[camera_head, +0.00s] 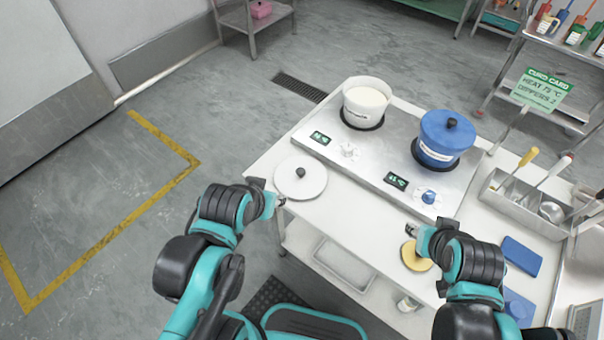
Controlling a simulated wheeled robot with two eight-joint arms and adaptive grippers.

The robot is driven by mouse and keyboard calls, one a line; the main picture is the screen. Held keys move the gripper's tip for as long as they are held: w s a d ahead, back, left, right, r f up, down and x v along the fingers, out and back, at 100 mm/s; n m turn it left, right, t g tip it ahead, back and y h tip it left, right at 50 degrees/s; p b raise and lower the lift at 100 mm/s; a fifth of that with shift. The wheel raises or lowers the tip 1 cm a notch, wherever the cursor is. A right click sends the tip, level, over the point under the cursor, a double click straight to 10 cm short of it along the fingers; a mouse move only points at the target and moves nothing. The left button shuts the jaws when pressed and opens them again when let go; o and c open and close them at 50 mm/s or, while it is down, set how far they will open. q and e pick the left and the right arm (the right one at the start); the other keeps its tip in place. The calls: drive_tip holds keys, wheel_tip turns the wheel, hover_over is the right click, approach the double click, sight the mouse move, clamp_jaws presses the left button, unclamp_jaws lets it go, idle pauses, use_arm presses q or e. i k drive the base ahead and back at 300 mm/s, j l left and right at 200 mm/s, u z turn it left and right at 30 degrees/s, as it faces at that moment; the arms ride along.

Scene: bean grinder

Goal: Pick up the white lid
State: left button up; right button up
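The white lid (314,184) is a round disc with a dark knob (300,172). It lies flat at the left end of the white table, beside the hot-plate unit. My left gripper (269,192) is at the lid's left edge, with its fingers apart and nothing between them. The knob is clear of it. My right gripper (413,231) is over the front of the table, by a yellow round lid (415,262) that it partly covers. The spread of its fingers is too small to tell.
A white pot (366,97) and a lidded blue pot (445,135) stand on the hot-plate unit (365,160) behind the lid. A metal utensil tray (520,205) and a blue board (521,256) are at right. The table between my grippers is mostly clear.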

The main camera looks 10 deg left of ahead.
sight(297, 176)
drive_tip(key=k, duration=0.5)
drive_tip(key=k+j+z, duration=0.1)
drive_tip(key=z, duration=1.2)
drive_tip(key=i+j, duration=0.1)
drive_tip(key=j, duration=0.9)
drive_tip(key=i+j, duration=0.1)
drive_tip(key=j, duration=0.9)
drive_tip(key=j+z, duration=0.1)
drive_tip(key=j, duration=0.85)
drive_tip(key=i, duration=0.05)
